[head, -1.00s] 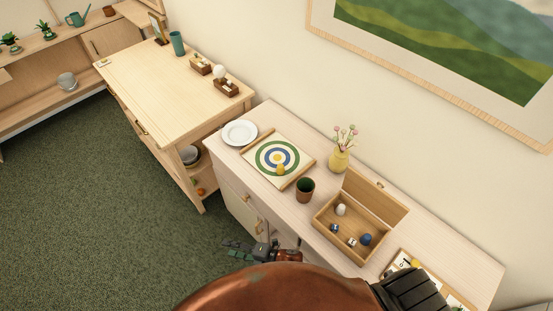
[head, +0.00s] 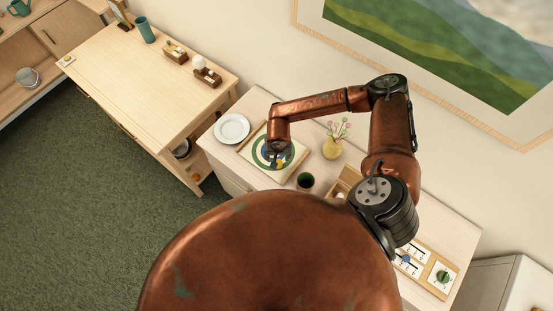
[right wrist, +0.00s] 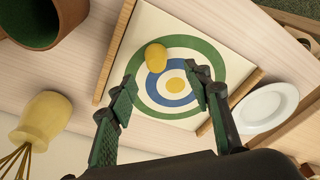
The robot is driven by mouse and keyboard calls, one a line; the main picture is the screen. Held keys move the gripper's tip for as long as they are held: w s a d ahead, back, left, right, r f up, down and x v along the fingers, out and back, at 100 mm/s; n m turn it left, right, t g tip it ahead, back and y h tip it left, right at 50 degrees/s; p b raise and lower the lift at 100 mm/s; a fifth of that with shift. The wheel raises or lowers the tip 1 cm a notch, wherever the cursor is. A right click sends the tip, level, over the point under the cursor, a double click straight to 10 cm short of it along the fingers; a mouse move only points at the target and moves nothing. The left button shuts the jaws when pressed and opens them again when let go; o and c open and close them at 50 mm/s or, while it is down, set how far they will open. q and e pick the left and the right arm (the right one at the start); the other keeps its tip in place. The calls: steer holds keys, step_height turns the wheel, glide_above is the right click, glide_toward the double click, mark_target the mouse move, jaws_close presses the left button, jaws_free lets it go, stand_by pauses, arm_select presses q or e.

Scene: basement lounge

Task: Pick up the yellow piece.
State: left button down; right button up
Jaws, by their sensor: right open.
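The yellow piece (right wrist: 156,57) lies on the target board (right wrist: 216,45), on its rings beside the yellow bullseye in the right wrist view. In the head view the piece (head: 281,164) shows small just beside my right gripper. My right gripper (right wrist: 165,84) is open and empty above the board, its fingers pointing down at the rings. The piece lies a little beyond the fingertips, toward the left finger. In the head view the right gripper (head: 278,153) is partly hidden under its own wrist. My left gripper is not in view.
A white plate (head: 231,128) lies beside the board. A wooden box (head: 345,179) is mostly hidden by my arm. Framed cards (head: 440,288) lie farther right.

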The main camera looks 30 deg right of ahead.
mark_target(279, 161)
steer(key=f, duration=0.1)
steer(key=f+p, duration=0.1)
steer(key=f, duration=0.1)
steer(key=shift+w+d+f, duration=0.1)
steer(key=shift+d, duration=0.25)
step_height(279, 161, down, 3)
steer(key=shift+f+p, duration=0.1)
steer(key=shift+p, duration=0.5)
steer(key=shift+w+d+f, duration=0.1)
steer(key=shift+w+f, duration=0.1)
steer(key=c, duration=1)
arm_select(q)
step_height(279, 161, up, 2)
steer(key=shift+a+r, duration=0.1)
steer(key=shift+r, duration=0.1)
arm_select(e)
steer(key=shift+o, duration=0.2)
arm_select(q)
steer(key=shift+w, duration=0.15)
arm_select(e)
steer(key=shift+r, duration=0.1)
